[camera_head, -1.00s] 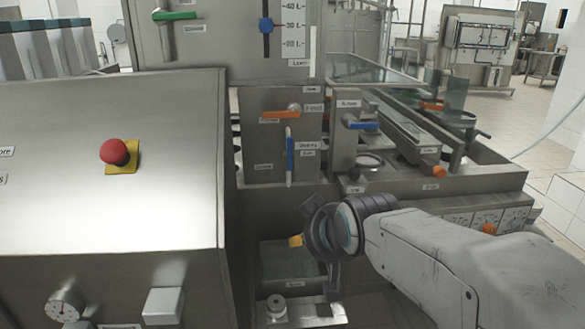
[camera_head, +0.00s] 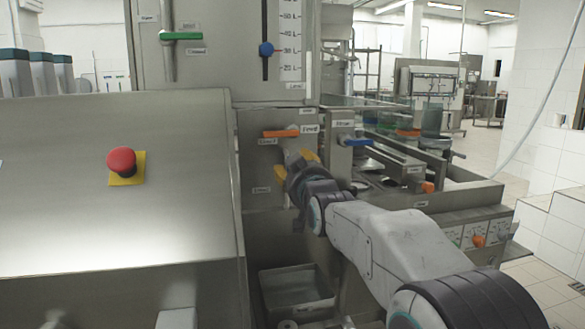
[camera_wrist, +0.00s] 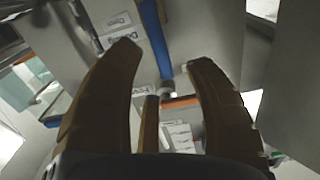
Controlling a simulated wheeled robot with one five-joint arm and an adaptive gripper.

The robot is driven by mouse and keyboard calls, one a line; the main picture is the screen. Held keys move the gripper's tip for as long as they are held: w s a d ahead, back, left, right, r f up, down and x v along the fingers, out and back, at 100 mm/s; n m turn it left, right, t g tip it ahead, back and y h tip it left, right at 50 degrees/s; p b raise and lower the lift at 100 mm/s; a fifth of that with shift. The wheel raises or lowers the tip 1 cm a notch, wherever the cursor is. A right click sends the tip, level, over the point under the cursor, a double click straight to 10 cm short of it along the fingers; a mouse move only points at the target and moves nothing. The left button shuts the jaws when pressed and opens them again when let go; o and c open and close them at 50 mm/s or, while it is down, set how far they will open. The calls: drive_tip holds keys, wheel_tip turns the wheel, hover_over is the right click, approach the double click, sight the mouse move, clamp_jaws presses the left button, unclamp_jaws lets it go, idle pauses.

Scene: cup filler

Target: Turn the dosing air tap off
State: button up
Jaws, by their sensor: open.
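The lever with a long blue handle, seen on the front panel in the earlier head view, is now hidden behind my gripper (camera_head: 300,166) there. Its labels are too small to read surely, but it seems to be the dosing air tap. In the wrist view the blue handle (camera_wrist: 156,42) runs lengthwise between the tips of my gripper (camera_wrist: 162,55). An orange handle (camera_head: 281,133) lies level just above my gripper; an orange handle (camera_wrist: 182,103) also shows in the wrist view.
Another blue handle (camera_head: 356,142) is on the panel to the right. A green handle (camera_head: 181,36) and a blue slider knob (camera_head: 266,49) are higher up. A red emergency button (camera_head: 122,161) sits on the steel cabinet at left. An open metal bin (camera_head: 297,290) is below.

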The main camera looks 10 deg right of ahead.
drive_tip(key=shift+w, duration=1.8)
clamp_jaws()
